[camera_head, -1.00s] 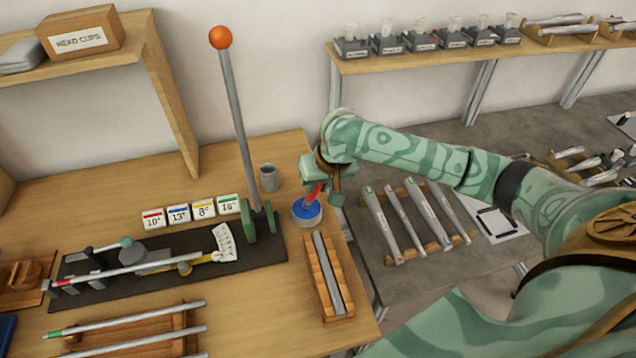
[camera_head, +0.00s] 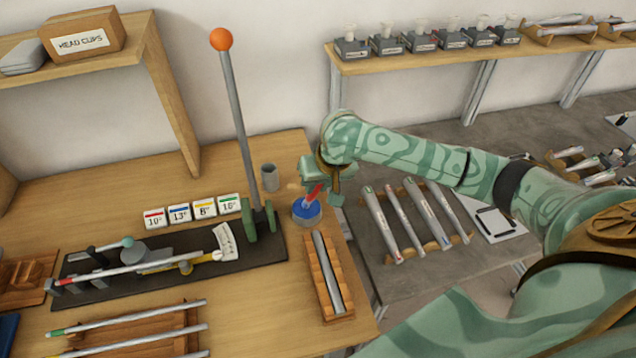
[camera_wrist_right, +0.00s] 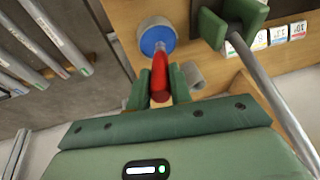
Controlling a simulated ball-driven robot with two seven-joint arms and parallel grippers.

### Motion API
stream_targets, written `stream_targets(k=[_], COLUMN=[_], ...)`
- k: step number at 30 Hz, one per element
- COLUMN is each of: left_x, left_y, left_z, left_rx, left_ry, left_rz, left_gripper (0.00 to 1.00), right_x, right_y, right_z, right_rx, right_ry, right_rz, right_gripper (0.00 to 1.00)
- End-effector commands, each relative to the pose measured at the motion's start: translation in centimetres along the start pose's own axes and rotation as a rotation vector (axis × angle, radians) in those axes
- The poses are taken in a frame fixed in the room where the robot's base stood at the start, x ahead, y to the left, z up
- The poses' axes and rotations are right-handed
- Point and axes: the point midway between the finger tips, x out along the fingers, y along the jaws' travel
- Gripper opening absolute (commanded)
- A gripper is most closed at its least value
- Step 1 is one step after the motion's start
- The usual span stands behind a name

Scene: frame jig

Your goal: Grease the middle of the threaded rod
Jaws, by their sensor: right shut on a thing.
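My right gripper (camera_head: 323,180) is shut on a red tool (camera_head: 314,194), probably a brush, over a round grey tin with a blue top (camera_head: 306,213). In the right wrist view the red tool (camera_wrist_right: 160,72) sits between the green fingers of the gripper (camera_wrist_right: 158,90) and points toward the blue-topped tin (camera_wrist_right: 156,38). I cannot tell whether its tip touches the tin. A grey rod (camera_head: 327,270), likely the threaded rod, lies lengthwise in a wooden cradle (camera_head: 342,306) in front of the tin. Its thread is too small to make out. My left gripper is out of view.
A black-based jig (camera_head: 110,292) with a tall lever topped by an orange ball (camera_head: 221,39) stands left of the tin. A grey cup (camera_head: 269,177) is behind the tin. Number cards (camera_head: 178,212) line the jig's back. A lower grey table (camera_head: 400,283) with tubes lies right.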

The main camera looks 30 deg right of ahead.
Motion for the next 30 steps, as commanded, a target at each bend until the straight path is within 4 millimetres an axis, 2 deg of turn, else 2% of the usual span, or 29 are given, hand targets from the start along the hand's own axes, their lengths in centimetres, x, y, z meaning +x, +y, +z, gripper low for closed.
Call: stream_targets(k=[30], left_x=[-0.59], left_y=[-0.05], left_z=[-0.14], left_rx=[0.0], left_ry=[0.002], left_rz=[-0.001], left_gripper=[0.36], right_x=[0.28], right_y=[0.1], right_z=[0.31], right_rx=[-0.002], right_ry=[-0.007], right_rz=[0.003], right_gripper=[0.0])
